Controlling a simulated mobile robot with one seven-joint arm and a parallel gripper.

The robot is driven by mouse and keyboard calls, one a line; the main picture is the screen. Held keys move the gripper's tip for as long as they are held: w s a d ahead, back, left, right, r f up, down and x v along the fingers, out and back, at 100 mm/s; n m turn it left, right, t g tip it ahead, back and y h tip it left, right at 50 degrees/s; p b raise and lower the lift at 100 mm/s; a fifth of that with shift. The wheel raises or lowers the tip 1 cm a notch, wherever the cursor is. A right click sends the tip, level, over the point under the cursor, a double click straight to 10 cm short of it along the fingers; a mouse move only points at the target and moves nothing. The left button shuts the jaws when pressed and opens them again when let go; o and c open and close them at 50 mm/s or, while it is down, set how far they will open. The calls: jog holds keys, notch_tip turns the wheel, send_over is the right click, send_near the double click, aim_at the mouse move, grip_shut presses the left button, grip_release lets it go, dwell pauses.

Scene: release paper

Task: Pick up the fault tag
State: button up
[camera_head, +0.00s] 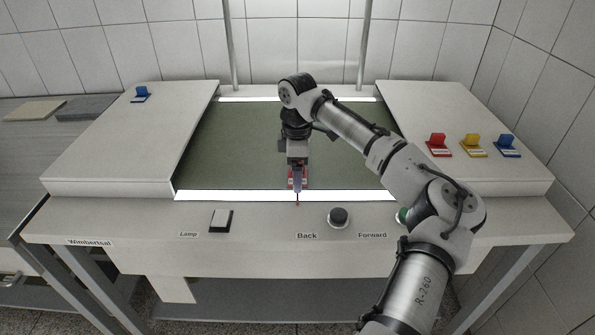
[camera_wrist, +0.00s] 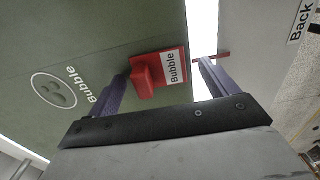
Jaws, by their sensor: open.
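A red tag with a white label reading "Bubble" (camera_wrist: 146,75) lies on the green sheet (camera_wrist: 60,35) at the edge of the bright light strip. In the head view the tag (camera_head: 291,184) is partly hidden behind my gripper (camera_head: 298,192). In the wrist view my gripper (camera_wrist: 163,72) is open, with its purple fingers apart and the tag showing between them. A gap shows between the tag and the right finger; I cannot tell how close the left finger is.
Red (camera_head: 438,145), yellow (camera_head: 474,146) and blue (camera_head: 508,146) tags stand on the right panel, another blue tag (camera_head: 141,94) on the left panel. A lamp switch (camera_head: 221,219) and a Back knob (camera_head: 338,217) sit along the front edge. A small red bar (camera_wrist: 212,57) shows near the right fingertip.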

jog(key=c, duration=1.1)
jog(key=shift+o, duration=0.2)
